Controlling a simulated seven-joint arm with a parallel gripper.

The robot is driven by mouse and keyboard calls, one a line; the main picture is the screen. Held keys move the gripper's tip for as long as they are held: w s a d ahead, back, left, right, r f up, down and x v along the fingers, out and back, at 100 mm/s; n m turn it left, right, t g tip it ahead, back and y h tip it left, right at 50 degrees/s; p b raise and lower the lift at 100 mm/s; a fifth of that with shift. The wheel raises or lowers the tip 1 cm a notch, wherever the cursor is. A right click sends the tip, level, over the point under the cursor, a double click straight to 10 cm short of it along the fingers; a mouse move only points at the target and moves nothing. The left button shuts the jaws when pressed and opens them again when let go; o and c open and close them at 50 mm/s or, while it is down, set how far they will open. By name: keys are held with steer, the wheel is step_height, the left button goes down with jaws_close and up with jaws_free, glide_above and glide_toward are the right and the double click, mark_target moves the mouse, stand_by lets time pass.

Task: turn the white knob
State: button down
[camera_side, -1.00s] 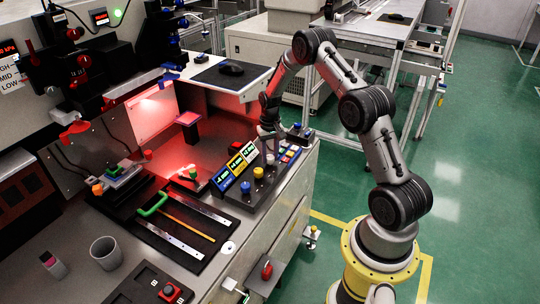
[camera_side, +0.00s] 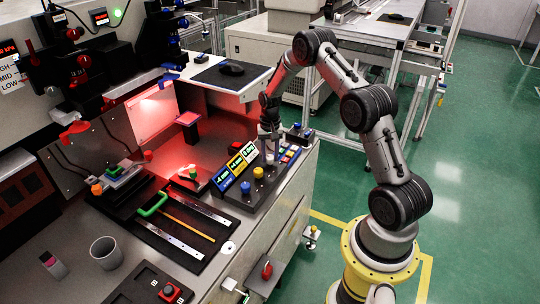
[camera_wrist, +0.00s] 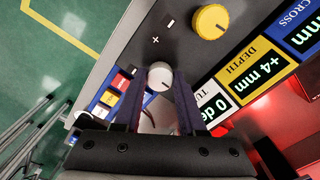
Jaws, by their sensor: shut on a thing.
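The white knob (camera_wrist: 160,75) sits on a dark control panel (camera_wrist: 150,22) in the wrist view. My gripper (camera_wrist: 159,78) has one finger on each side of the knob and is shut on it. A dark line marks the knob's face. Next to it is a white-framed display (camera_wrist: 212,104), partly hidden by a finger, reading "TU" and "0 de". In the side view my gripper (camera_side: 268,147) points down at the far end of the knob row, largely covering the white knob.
A yellow knob (camera_wrist: 210,21) with a "DEPTH +4 mm" display (camera_wrist: 256,72) is beside the white one. A blue knob (camera_side: 245,187) is farther along the row. Coloured buttons (camera_side: 290,152) lie close to my gripper.

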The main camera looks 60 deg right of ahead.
mark_target(270, 157)
steer(key=c, duration=0.5)
jaws_free()
step_height(270, 157, up, 14)
